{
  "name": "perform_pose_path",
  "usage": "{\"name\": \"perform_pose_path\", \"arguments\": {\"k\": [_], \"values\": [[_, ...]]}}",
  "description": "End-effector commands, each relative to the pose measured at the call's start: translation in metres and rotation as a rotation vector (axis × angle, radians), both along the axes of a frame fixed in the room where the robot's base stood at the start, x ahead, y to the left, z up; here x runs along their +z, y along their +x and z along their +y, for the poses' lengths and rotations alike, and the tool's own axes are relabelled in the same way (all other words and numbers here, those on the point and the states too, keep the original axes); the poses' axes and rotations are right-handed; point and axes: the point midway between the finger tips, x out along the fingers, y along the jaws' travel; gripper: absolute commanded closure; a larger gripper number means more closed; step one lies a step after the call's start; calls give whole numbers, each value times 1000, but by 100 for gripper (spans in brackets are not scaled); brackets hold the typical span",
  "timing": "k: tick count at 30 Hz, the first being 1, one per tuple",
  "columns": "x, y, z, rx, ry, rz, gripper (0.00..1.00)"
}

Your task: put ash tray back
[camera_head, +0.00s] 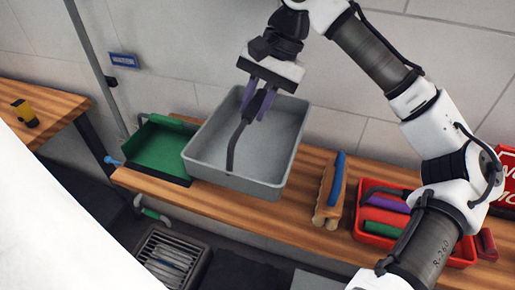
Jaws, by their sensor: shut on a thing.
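My gripper (259,104), with purple fingers, points down over the far part of a deep grey tray (192,160) on the wooden bench. It is shut on a dark bent rod (238,138), held by its upper end. The rod slants down and left inside the outline of the grey tray. I cannot tell whether its lower end touches the tray. A slatted grey metal box (172,258) is low down, below the bench's front edge. No label shows which of these is the ash tray.
A green pan (158,150) lies left of the grey tray. A blue-topped brush (330,190) and a red bin (362,212) with coloured rolls stand to the right. A red sign (507,180) is at the far right. A wall closes the back.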

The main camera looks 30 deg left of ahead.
Motion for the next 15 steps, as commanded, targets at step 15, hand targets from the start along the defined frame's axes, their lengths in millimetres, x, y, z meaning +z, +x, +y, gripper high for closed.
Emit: {"name": "perform_pose_path", "arguments": {"k": [15], "values": [[-79,0,0,0,1,0,100]]}}
